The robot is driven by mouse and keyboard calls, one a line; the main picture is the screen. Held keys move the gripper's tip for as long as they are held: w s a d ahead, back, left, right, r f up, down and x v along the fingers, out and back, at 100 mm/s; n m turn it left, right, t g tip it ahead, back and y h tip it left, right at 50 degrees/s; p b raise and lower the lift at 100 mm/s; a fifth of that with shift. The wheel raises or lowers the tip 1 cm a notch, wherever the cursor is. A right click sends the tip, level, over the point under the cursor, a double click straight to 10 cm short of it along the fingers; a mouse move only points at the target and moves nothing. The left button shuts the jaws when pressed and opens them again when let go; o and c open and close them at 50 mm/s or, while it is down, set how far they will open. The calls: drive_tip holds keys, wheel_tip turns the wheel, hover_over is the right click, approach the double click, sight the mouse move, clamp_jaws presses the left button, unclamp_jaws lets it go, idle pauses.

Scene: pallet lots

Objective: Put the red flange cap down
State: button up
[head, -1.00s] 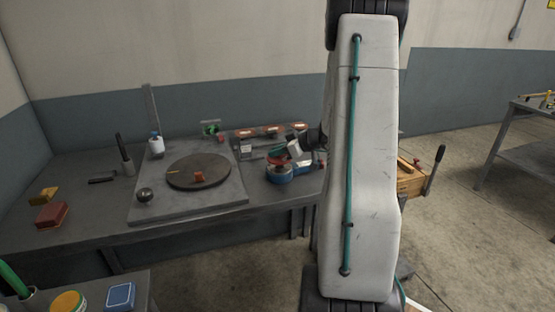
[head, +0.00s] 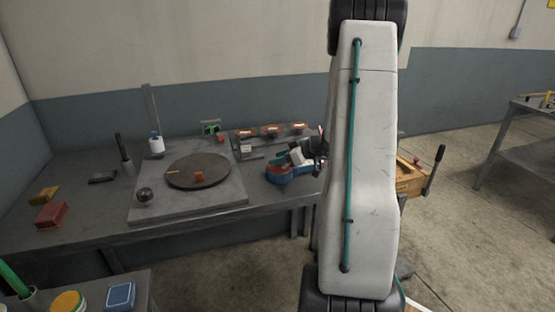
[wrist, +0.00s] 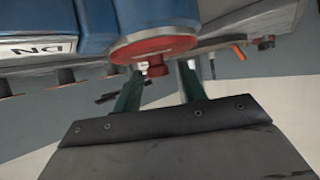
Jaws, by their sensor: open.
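The red flange cap (wrist: 155,47) shows in the wrist view as a round red disc with a small red knob, against the end of a blue body (wrist: 155,15). In the head view the blue body (head: 280,178) stands on the bench, right of the turntable. My gripper (head: 281,160) is over it there, and the cap is hard to make out. In the wrist view my gripper (wrist: 163,68) is open, with its two green fingers apart and the knob between their tips in the picture. I cannot tell whether either finger touches it.
A rack (head: 268,140) with several orange-topped parts stands behind the blue body. A wooden box (head: 408,187) is at the bench's right end. My arm hides part of the bench.

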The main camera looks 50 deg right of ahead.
drive_tip(key=v, duration=1.1)
drive_tip(key=w+a+r+g+y, duration=0.15)
drive_tip(key=a+r+g, duration=0.3)
drive_tip(key=a, duration=0.85)
drive_tip(key=a+r+g+y, duration=0.25)
drive_tip(key=a+r, duration=0.25)
drive_tip(key=a, duration=0.9)
drive_tip(key=s+a+r+m+g+h, duration=0.2)
drive_tip(key=s+a+h, duration=0.5)
drive_tip(key=s+a, duration=0.7)
drive_tip(key=shift+s+a+m+g, duration=0.35)
drive_tip(key=shift+s+m+g, duration=0.35)
drive_tip(key=shift+s, duration=1.25)
drive_tip(key=shift+r, duration=0.1)
